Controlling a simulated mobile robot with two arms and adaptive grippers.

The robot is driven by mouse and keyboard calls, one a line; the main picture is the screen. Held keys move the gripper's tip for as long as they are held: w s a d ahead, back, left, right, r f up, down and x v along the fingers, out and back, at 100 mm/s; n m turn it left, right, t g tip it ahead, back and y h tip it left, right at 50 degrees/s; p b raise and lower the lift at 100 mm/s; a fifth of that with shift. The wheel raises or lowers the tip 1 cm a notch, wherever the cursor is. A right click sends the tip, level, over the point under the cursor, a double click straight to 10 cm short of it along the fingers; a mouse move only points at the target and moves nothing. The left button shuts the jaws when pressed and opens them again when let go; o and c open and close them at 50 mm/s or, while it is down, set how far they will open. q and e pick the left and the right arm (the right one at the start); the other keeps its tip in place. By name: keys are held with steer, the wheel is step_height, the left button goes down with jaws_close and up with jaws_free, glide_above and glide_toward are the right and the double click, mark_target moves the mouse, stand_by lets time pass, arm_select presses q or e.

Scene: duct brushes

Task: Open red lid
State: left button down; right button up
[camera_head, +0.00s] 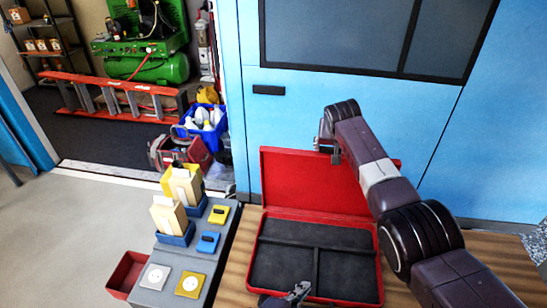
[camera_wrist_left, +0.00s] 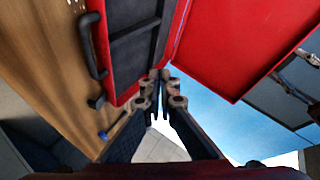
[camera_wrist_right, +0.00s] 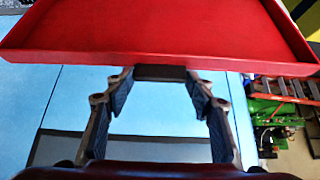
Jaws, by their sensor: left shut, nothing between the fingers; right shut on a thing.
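The red lid (camera_head: 300,180) stands raised, roughly upright, at the back of the red case (camera_head: 252,262). The case's dark, divided inside is in plain view. My right gripper (camera_head: 335,157) is at the lid's upper edge. In the right wrist view its fingers (camera_wrist_right: 160,74) are shut on a small black block at the rim of the lid (camera_wrist_right: 160,35). My left gripper (camera_head: 300,291) is at the front edge of the case.
The case lies on a wooden top (camera_head: 236,278). A grey surface left of it carries blue holders with pale boxes, yellow and blue pieces (camera_head: 208,242) and square plates (camera_head: 190,285). A red bin (camera_head: 125,272) is further left. A blue wall (camera_head: 340,90) rises behind.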

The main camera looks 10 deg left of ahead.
arm_select(q)
steer(key=w+a+r+t+y, duration=0.25)
steer(key=w+a+r, duration=0.35)
steer(key=w+r, duration=0.45)
arm_select(e)
steer(key=shift+s+d+f, duration=0.15)
steer(key=shift+d+f, duration=0.1)
steer(key=shift+f, duration=0.3)
arm_select(q)
steer(key=t+y, duration=0.1)
steer(key=y, duration=0.3)
glide_toward(275, 150)
arm_select(e)
steer(key=shift+a, duration=0.1)
arm_select(q)
steer(key=shift+h, duration=0.25)
steer(key=shift+f+x, duration=0.15)
steer(key=shift+x, duration=1.3)
steer(key=shift+f+x, duration=0.1)
steer(key=shift+x, duration=1.35)
steer(key=shift+w+a+r, duration=0.1)
steer(key=shift+w+r, duration=0.05)
steer(key=shift+w, duration=0.3)
steer(key=shift+w+g, duration=0.25)
steer(key=shift+w, duration=0.3)
arm_select(e)
steer(key=shift+a, duration=0.1)
steer(key=o, duration=1.5)
steer(key=shift+o, duration=0.9)
steer(key=shift+r, duration=0.1)
